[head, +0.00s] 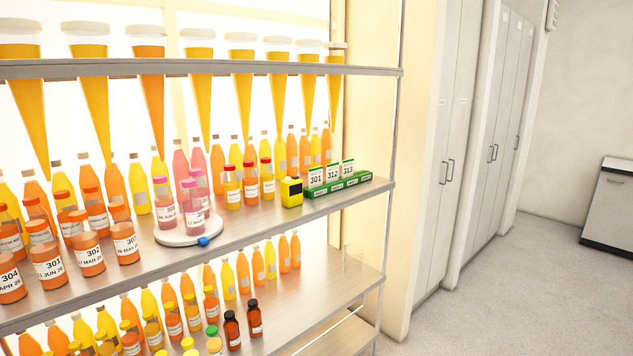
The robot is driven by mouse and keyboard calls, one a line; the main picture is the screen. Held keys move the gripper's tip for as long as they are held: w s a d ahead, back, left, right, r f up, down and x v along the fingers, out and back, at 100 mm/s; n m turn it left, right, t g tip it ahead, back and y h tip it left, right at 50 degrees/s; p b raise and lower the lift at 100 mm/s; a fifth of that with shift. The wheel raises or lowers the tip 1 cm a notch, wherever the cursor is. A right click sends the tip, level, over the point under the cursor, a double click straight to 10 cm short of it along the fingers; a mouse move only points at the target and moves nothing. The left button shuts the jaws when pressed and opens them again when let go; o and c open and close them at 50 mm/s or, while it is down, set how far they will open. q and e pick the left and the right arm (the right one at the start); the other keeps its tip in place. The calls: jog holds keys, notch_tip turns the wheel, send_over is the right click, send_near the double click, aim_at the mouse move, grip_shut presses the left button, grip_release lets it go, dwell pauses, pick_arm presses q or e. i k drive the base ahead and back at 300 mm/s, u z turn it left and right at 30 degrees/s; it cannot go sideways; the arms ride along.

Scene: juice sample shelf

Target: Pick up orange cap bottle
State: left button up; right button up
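Several orange jar-like bottles with white labels stand at the left of the middle shelf. The front row includes bottles labelled 304 (11,285), 301 (48,265), 302 (89,256) and 303 (125,245). Their tops look orange, but I cannot tell cap from body clearly. More orange-topped labelled bottles (97,215) stand behind them, partly hidden. Three bottles with red caps (250,188) stand farther right on this shelf. Neither of my grippers is in view.
Pink-capped bottles stand on a round white turntable (182,239) with a blue knob. A yellow device (291,192) and a green card rack (338,186) are to its right. The lower shelf (300,309) holds small bottles, including brown ones (254,322). Open floor (500,285) lies right.

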aim_at(47, 261)
jog(key=z, duration=0.85)
jog(key=i, duration=1.3)
jog(key=u, duration=3.25)
